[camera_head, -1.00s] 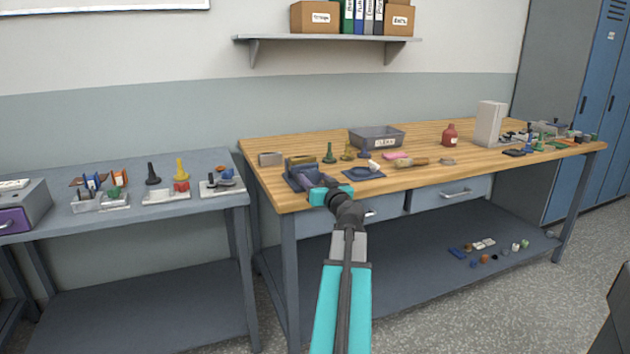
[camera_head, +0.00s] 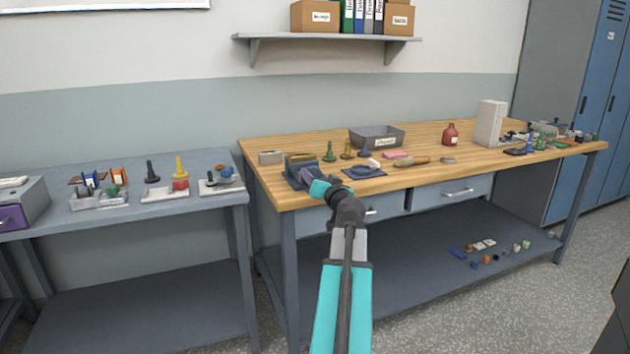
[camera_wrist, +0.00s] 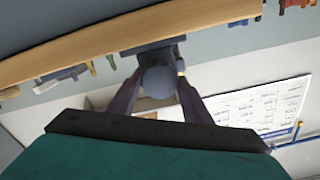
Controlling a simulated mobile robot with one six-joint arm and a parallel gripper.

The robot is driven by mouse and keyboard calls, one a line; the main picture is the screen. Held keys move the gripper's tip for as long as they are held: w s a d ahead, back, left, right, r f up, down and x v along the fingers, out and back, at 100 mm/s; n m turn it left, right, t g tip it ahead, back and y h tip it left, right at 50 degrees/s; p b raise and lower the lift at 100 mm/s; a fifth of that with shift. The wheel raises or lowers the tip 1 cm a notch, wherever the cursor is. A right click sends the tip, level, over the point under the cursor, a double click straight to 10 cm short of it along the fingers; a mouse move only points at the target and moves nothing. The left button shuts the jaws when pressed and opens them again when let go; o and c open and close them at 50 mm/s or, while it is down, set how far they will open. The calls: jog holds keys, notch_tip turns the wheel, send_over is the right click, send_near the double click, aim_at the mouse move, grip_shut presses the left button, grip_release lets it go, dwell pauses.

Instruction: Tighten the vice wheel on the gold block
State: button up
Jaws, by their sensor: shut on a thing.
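The vice (camera_head: 293,181), blue-grey, stands at the front left edge of the wooden bench. The gold block (camera_head: 300,158) sits in its top, a dull brownish gold in the head view. My gripper (camera_head: 308,177) reaches the vice's front from the right. In the wrist view the two dark fingers of my gripper (camera_wrist: 160,92) are shut on the round grey vice wheel (camera_wrist: 158,80), one on each side. The vice body (camera_wrist: 154,47) shows behind the wheel there. In the head view the wheel is hidden behind my gripper; the gold block is not clear in the wrist view.
Green, gold and blue spindle-like pieces (camera_head: 329,153) stand right of the vice, near a blue mat (camera_head: 364,172) and a grey bin (camera_head: 377,138). A grey table (camera_head: 130,222) with small trays stands left, across a gap. The bench front edge lies just under my wrist.

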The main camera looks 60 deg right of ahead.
jog(key=shift+m, duration=0.7)
dwell(0.7)
jog(key=o, duration=1.1)
jog(key=shift+c, duration=0.2)
jog(key=shift+s, duration=0.1)
jog(key=b+v, duration=1)
jog(key=v, duration=0.3)
jog(key=shift+s+a, duration=0.2)
jog(key=shift+b, duration=0.35)
